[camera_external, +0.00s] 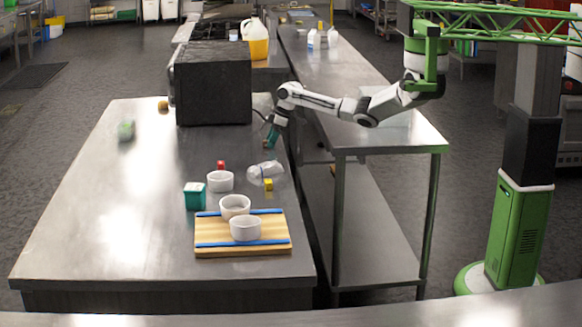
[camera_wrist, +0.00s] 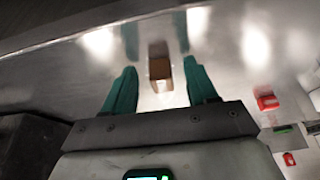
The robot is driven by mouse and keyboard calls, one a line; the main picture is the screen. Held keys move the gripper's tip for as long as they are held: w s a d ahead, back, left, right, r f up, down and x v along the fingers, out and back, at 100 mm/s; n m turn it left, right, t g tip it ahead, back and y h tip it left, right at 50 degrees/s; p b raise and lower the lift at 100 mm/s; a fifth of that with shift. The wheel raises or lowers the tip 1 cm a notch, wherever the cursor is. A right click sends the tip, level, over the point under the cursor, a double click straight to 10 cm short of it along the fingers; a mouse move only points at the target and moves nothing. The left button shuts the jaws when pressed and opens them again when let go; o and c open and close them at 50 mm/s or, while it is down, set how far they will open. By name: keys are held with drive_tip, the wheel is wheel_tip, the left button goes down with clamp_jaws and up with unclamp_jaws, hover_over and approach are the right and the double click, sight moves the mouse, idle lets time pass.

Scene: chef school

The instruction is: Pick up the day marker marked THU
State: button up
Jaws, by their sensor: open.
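A small brownish-orange block (camera_wrist: 160,69) lies on the steel table in the wrist view, between the lines of my two teal fingers and apart from them. No lettering is readable, so I cannot tell which piece is marked THU. My gripper (camera_external: 270,141) is open and empty, above the table's right edge beside the dark box; its spread fingers show in the wrist view (camera_wrist: 159,66). A red block (camera_external: 221,165) and a yellow block (camera_external: 268,185) stand nearer the camera. A red block also shows in the wrist view (camera_wrist: 268,103).
White bowls (camera_external: 220,182), a clear glass (camera_external: 265,170), a teal box (camera_external: 194,196) and a wooden board (camera_external: 215,249) occupy the near right of the table. The table's left and middle are mostly clear.

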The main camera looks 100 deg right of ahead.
clamp_jaws()
idle(0.4)
